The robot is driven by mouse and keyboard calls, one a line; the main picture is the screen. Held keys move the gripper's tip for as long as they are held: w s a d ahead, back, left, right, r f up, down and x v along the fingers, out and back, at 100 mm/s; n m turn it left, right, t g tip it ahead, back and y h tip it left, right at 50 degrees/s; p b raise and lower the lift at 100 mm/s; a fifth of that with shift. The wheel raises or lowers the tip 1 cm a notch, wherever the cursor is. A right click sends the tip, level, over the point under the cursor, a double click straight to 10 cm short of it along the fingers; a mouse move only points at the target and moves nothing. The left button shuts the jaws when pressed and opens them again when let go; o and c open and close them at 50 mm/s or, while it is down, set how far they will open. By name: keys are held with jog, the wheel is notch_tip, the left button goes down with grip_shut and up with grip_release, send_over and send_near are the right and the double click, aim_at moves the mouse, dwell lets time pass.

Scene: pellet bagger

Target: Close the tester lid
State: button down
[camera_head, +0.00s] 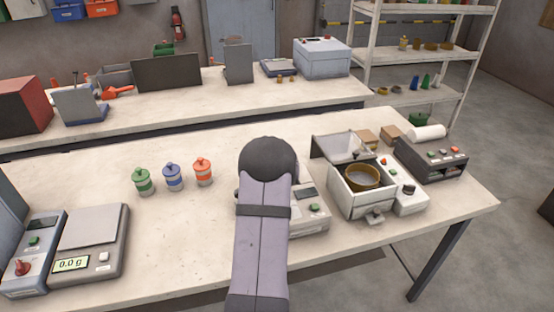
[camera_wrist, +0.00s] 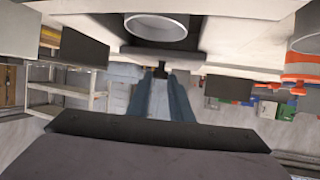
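The tester (camera_head: 350,201) is a pale box on the right part of the front bench. Its lid (camera_head: 336,145) is open, hinged up at the back and tilted. An ochre round pan (camera_head: 362,180) sits in the box under it. My arm stands in the middle of the head view, left of the tester, and hides my gripper's fingers there. In the wrist view a purple-grey body of mine with a dark bar fills the bottom. No clear pair of fingertips shows, and nothing held can be made out.
A dark control box (camera_head: 432,159) and a white roll (camera_head: 427,133) stand right of the tester. Green (camera_head: 144,181), blue (camera_head: 173,178) and orange (camera_head: 203,172) canisters stand left of my arm. A scale (camera_head: 90,238) is at front left. The bench's front middle is clear.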

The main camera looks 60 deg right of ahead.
jog(key=s+a+b, duration=0.1)
jog(key=s+a, duration=0.5)
jog(key=shift+s+a, duration=0.25)
jog(key=shift+s, duration=0.1)
jog(key=shift+s+a+f, duration=0.1)
jog(key=shift+a, duration=0.05)
jog(key=c, duration=1.9)
grip_release()
jog(key=shift+c, duration=0.2)
jog(key=o, duration=0.4)
jog(key=shift+s+a, duration=0.15)
jog(key=shift+c, duration=0.2)
jog(key=shift+b+v, duration=0.95)
jog(key=shift+v, duration=2.7)
